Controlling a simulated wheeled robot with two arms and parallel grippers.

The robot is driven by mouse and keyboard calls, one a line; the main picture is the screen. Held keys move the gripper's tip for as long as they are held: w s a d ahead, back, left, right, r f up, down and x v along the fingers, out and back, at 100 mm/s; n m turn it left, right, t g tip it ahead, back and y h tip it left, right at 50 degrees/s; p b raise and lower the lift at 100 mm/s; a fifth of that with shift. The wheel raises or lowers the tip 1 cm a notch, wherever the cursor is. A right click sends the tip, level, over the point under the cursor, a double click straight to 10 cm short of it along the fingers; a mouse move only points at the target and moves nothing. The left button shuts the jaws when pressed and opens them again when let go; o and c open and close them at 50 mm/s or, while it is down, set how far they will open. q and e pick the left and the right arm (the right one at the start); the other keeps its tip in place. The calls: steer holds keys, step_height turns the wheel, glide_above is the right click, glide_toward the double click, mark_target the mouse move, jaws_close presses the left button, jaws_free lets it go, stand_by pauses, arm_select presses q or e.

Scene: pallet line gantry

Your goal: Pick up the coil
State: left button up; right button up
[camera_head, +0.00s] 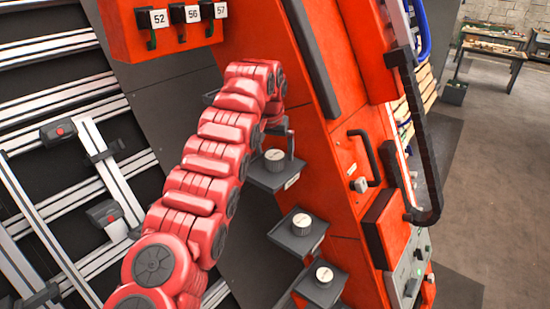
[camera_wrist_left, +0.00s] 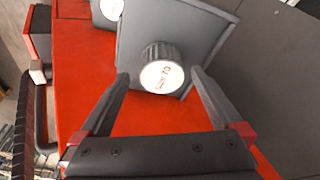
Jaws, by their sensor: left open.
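Three small dark coils with round white labels sit on separate grey shelves on the orange machine: an upper coil (camera_head: 274,158), a middle coil (camera_head: 302,222) and a lower coil (camera_head: 324,276). My left gripper (camera_head: 284,138) is just above the upper coil, partly hidden by my red arm. In the left wrist view, its open fingers (camera_wrist_left: 160,77) point toward a ribbed coil (camera_wrist_left: 157,54) with a printed white face. The fingertips are on either side of its near face, with gaps, and nothing is held. My right gripper is not in view.
The grey shelf (camera_wrist_left: 205,45) lies close beyond the fingertips. Numbered hooks (camera_head: 192,14) hang at the top. A dark bent handle (camera_head: 428,150) runs down the machine's right side. A metal rail frame (camera_head: 75,160) is at left; open floor (camera_head: 490,190) is at right.

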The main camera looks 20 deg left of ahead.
mark_target(274, 155)
arm_select(q)
steer(key=shift+p+x, duration=0.45)
steer(key=shift+x, duration=1.1)
steer(key=shift+w+a+r, duration=0.1)
steer(key=shift+w+r, duration=0.05)
jaws_close()
